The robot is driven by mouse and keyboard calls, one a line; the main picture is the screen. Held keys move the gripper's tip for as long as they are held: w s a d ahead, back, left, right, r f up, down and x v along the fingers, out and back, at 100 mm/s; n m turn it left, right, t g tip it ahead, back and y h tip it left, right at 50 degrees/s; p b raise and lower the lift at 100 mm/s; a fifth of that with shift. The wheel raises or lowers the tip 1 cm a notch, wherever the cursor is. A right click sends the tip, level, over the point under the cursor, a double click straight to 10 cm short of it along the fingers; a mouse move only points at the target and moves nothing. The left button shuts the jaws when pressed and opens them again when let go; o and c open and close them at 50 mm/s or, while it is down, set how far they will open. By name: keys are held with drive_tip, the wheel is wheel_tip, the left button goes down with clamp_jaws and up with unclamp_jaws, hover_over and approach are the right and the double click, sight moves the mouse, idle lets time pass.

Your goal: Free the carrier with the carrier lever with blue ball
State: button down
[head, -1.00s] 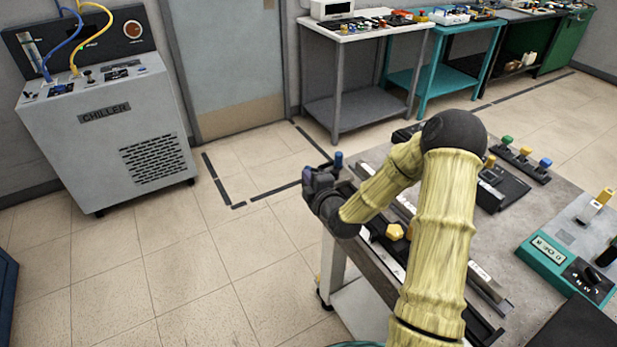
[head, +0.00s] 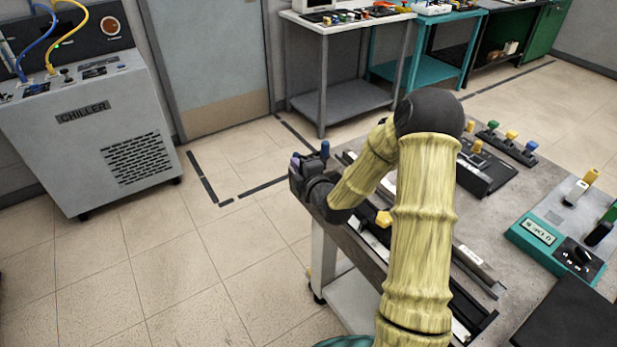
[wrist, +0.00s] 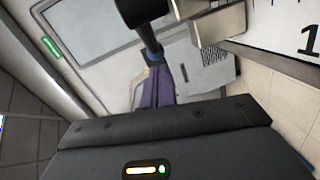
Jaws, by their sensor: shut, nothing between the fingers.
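In the head view my gripper (head: 297,163) is at the far left end of the rail on the table. A blue knob (head: 325,149) stands upright just right of it, apparently the carrier lever's blue ball. In the wrist view my gripper (wrist: 155,82) shows narrow, purplish fingers, closed together with nothing between them. A small blue part (wrist: 152,53) below a black round piece (wrist: 142,10) lies just beyond the fingertips. I cannot tell whether they touch. The carrier itself is mostly hidden behind my wrist.
A yellow knob (head: 383,218) sits on the rail right of my wrist. A teal-edged control box (head: 560,240) and several coloured knobs stand on the table (head: 510,205). The chiller (head: 90,140) stands at left, with open floor between it and the table.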

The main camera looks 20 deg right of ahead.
drive_tip(key=b+v, duration=0.1)
drive_tip(key=v, duration=1)
drive_tip(key=shift+a+f, duration=0.15)
drive_tip(key=shift+a, duration=0.15)
